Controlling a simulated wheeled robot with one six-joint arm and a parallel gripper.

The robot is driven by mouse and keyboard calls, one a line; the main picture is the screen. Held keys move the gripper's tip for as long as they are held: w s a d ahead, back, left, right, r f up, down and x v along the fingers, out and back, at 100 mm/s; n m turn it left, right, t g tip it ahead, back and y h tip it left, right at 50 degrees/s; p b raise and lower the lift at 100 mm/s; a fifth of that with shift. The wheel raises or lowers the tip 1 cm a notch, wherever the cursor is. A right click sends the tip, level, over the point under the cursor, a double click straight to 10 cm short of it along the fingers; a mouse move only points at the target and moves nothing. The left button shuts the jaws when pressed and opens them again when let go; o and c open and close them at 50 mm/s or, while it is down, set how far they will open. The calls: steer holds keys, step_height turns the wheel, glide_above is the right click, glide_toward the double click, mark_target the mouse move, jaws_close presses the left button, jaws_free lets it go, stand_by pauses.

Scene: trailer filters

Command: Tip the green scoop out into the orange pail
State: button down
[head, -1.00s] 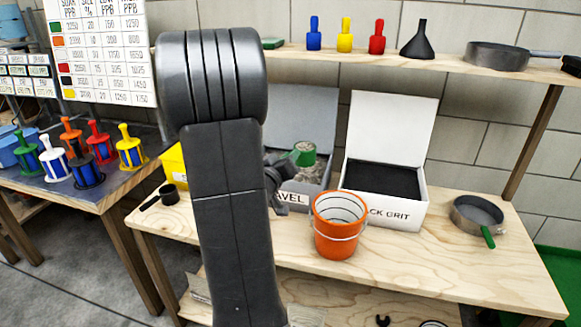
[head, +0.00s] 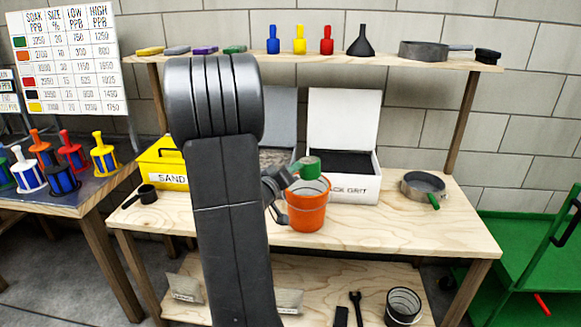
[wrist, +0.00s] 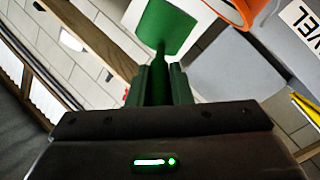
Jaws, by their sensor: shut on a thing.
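The green scoop (head: 310,167) is held by my gripper (head: 288,181) at the back rim of the orange pail (head: 306,212) in the head view. It looks to be above or just behind the pail's opening; I cannot tell which. In the wrist view the jaws (wrist: 161,75) are shut on the scoop's handle, and the green cup (wrist: 166,28) lies beyond them. The pail's orange rim (wrist: 236,12) shows to the right of the cup. The scoop's contents and the pail's inside bottom are hidden. The pail stands upright on the wooden bench.
The white black-grit box (head: 352,187) stands open behind the pail. A grey gravel box (head: 278,157) is partly hidden by my arm. A yellow sand box (head: 163,165) is at left. A grey pan with a green handle (head: 424,185) sits at right. The bench front right is clear.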

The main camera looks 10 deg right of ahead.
steer(key=n+p, duration=0.4)
steer(key=shift+s+r, duration=0.1)
steer(key=shift+r, duration=0.25)
steer(key=n+p, duration=0.2)
steer(key=r+n+g+p, duration=0.1)
steer(key=n+p, duration=0.2)
steer(key=shift+p, duration=0.35)
steer(key=shift+n+p, duration=0.4)
steer(key=shift+p, duration=0.15)
steer(key=n+p, duration=0.1)
steer(key=p, duration=0.2)
steer(key=n+p, duration=0.2)
steer(key=p, duration=0.1)
steer(key=n+p, duration=0.1)
steer(key=p, duration=0.2)
steer(key=shift+w+a+r+g, duration=0.3)
steer(key=shift+w+a+g, duration=0.05)
steer(key=shift+w+g, duration=0.05)
steer(key=shift+w+a+n+h+p, duration=0.2)
steer(key=shift+n+p, duration=0.15)
steer(key=shift+n, duration=0.4)
steer(key=shift+w+a+n+h+p, duration=0.1)
steer(key=shift+n+h+p, duration=0.15)
steer(key=shift+n, duration=0.5)
